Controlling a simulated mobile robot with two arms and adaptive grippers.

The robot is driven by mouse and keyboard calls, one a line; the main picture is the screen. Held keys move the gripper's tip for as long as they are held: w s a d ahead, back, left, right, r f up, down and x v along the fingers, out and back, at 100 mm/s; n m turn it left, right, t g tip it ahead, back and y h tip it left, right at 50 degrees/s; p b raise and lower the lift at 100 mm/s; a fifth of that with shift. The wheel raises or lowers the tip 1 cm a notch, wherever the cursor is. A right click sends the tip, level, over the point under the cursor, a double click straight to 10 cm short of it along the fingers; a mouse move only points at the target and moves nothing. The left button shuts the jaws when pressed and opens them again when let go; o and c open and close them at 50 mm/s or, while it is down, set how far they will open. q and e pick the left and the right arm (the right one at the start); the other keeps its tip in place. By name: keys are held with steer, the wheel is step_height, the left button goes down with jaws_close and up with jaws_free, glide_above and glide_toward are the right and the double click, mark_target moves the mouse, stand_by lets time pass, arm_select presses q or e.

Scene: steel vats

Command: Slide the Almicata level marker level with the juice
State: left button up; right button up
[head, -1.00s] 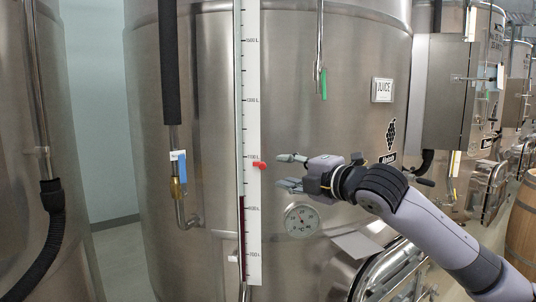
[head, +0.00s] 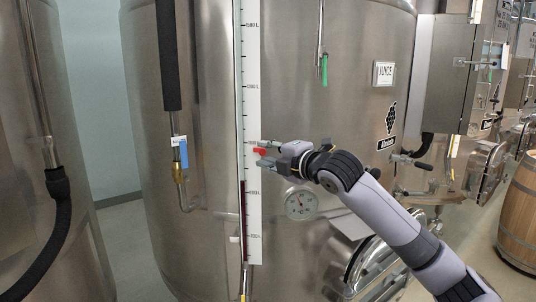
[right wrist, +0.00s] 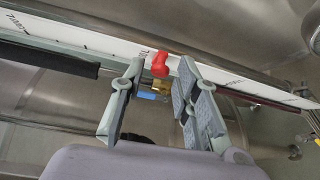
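The red level marker (head: 259,151) sits on the white scale strip (head: 253,110) on the front of the Almicata vat (head: 350,120). Dark red juice (head: 242,210) shows in the sight tube beside the strip; its top is clearly below the marker. My right gripper (head: 264,153) is at the strip, with one finger above the marker and one below it. In the right wrist view the marker (right wrist: 160,64) stands between the two open fingertips, with a gap on each side. My left gripper is not in view.
A green-handled tap pipe (head: 323,70) hangs above. A black-sleeved pipe with a blue tag (head: 180,152) is left of the strip. A wooden barrel (head: 520,215) stands far right.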

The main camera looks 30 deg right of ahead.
jaws_close()
stand_by(0.4)
